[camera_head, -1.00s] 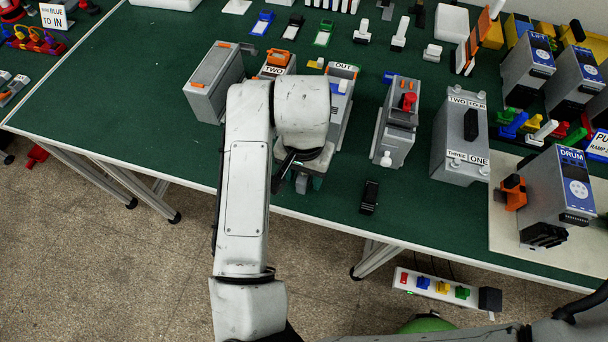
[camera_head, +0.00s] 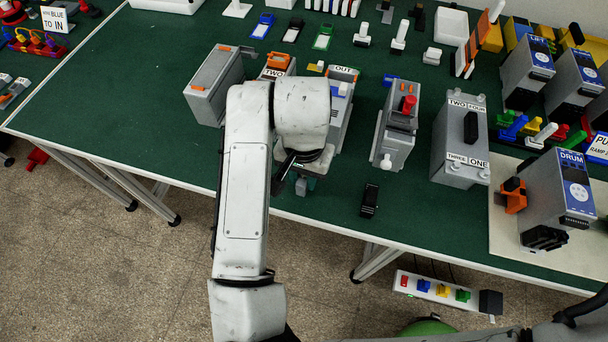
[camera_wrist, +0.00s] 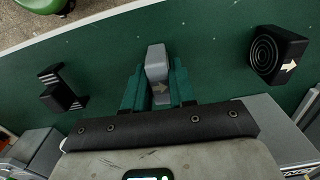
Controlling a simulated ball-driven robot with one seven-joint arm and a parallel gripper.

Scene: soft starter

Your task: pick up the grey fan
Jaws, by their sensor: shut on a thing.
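In the head view the fan (camera_head: 301,187) shows as a small grey piece below my wrist, near the front edge of the table. My gripper (camera_head: 306,178) is mostly hidden there by my arm. I cannot tell whether the fan touches the table.
A black piece (camera_head: 370,199) lies to the right on the green table (camera_head: 120,110). Grey housings (camera_head: 398,130) stand behind. The table's front edge is close.

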